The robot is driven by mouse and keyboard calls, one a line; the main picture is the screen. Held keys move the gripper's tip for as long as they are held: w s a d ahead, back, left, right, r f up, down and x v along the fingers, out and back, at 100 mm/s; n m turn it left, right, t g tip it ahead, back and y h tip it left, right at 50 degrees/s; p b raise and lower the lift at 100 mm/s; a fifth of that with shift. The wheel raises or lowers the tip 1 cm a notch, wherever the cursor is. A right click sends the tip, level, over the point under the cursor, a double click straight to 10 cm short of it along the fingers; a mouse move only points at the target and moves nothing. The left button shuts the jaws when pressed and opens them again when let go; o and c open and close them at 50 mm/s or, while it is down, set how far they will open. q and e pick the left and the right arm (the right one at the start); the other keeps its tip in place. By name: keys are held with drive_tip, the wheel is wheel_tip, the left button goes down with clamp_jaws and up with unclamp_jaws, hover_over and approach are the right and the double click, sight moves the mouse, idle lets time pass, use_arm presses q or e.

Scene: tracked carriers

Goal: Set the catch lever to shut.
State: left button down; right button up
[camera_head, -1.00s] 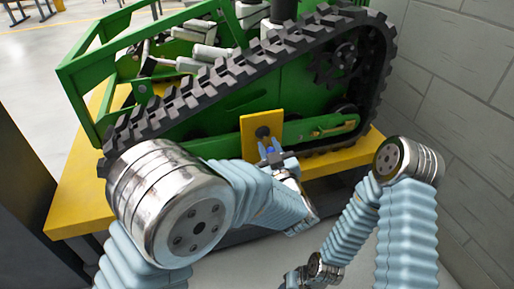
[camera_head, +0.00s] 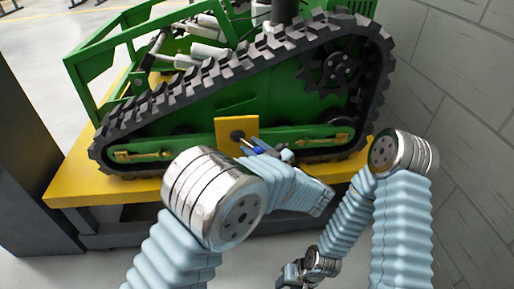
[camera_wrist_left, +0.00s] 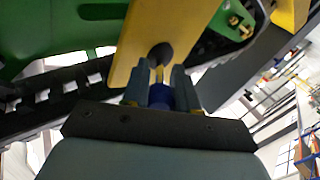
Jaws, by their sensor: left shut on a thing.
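The catch lever (camera_head: 246,143) sticks out from a dark round pivot on a yellow plate (camera_head: 224,126) on the side of the green tracked carrier. In the head view it slants right and slightly down from the pivot. My left gripper (camera_head: 262,152) is at its outer end. In the left wrist view the fingers of my left gripper (camera_wrist_left: 159,92) stand on both sides of the lever's blue grip (camera_wrist_left: 160,98), shut on it. The pivot (camera_wrist_left: 160,53) lies just beyond. My right gripper (camera_head: 291,274) hangs low at the bottom, small and dim.
The carrier's black track (camera_head: 190,90) surrounds the plate. The carrier stands on a yellow platform (camera_head: 80,185). A grey block wall (camera_head: 460,120) is close on the right, and a dark post (camera_head: 25,150) stands on the left.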

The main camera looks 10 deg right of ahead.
use_arm(q)
drive_tip(key=shift+d+f, duration=0.1)
drive_tip(key=shift+f, duration=0.05)
use_arm(e)
drive_tip(key=shift+d, duration=0.2)
use_arm(q)
drive_tip(key=c, duration=0.9)
unclamp_jaws()
